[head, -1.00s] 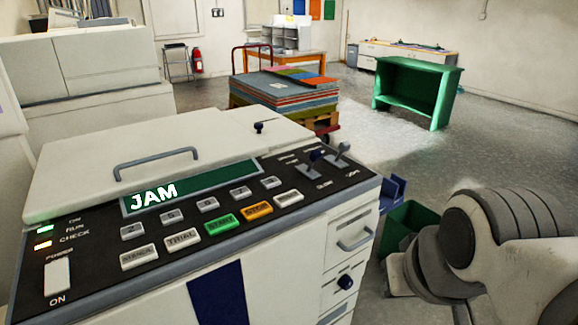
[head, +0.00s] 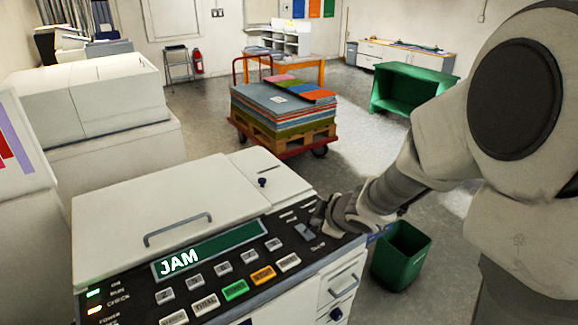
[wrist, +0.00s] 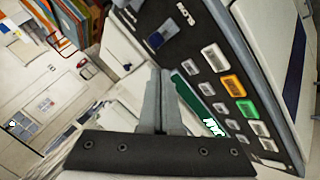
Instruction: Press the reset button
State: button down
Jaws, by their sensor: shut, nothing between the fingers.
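The copier-like machine's black control panel (head: 215,272) has a green display (head: 208,249) reading "JAM". Its lower button row includes a green button (head: 235,290), an orange button (head: 263,275) and, right of that, a white button (head: 288,262), likely reset; its label is too small to read. In the wrist view, this white button (wrist: 214,57) lies to the right of my gripper (wrist: 160,75), beside the orange button (wrist: 233,86). My gripper is shut and empty, above the machine's top, apart from the white button. In the head view its fingertips are hard to make out.
Panel levers (head: 305,231) stand close to my gripper at the panel's right end. A lid handle (head: 178,229) rises behind the display. A green bin (head: 401,255) stands right of the machine, and a loaded pallet cart (head: 283,120) stands behind on open floor.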

aim_at(293, 263)
jog(key=s+a+n+g+y+p, duration=0.1)
jog(key=a+n+g+y+p, duration=0.1)
jog(key=a, duration=0.3)
jog(key=shift+s+a+f+n+y+p, duration=0.15)
jog(key=shift+a+f+n+y+p, duration=0.3)
jog(key=shift+n+y+p, duration=0.2)
jog(key=shift+d+f, duration=0.1)
jog(key=shift+f, duration=0.05)
notch_tip(293, 263, down, 8)
jog(key=b, duration=0.8)
jog(key=shift+f+b, duration=0.25)
jog(key=shift+b, duration=0.15)
dwell(0.9)
jog(key=shift+f, duration=0.4)
